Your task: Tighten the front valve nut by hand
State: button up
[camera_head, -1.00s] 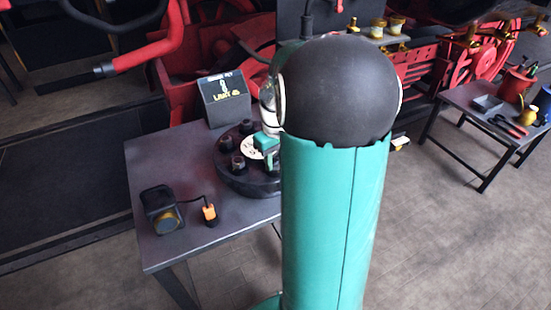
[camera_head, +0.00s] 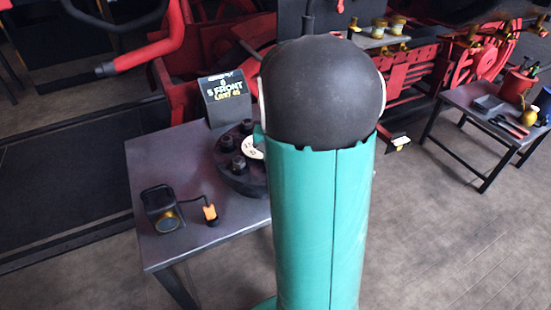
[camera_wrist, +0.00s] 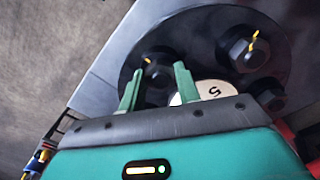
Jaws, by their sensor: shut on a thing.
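In the wrist view my gripper (camera_wrist: 159,70) has its two green fingers on either side of a dark nut (camera_wrist: 158,94) on the round black plate (camera_wrist: 205,22). It is shut on this nut, taken as the front valve nut. A yellow mark shows just beyond the fingertips. Another dark nut (camera_wrist: 243,54) with a yellow mark stands to the right. A white disc marked 5 lies at the plate's middle, partly hidden by my gripper. In the head view, the plate (camera_head: 229,176) shows left of my arm, which hides my gripper and the held nut.
A display box (camera_head: 226,98) behind the plate reads 5, FRONT, LIMIT 45. A black device (camera_head: 161,209) and a small orange-topped piece (camera_head: 210,213) stand on the grey table (camera_head: 185,245). A second table (camera_head: 470,110) with tools is at the right. Red machinery fills the back.

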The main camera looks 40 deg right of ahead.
jog(key=m, duration=0.5)
jog(key=shift+m, duration=0.3)
dwell(0.4)
jog(key=o, duration=1)
jog(key=shift+w, duration=0.1)
jog(key=shift+a, duration=0.1)
notch_tip(320, 180, up, 14)
jog(key=shift+f, duration=0.1)
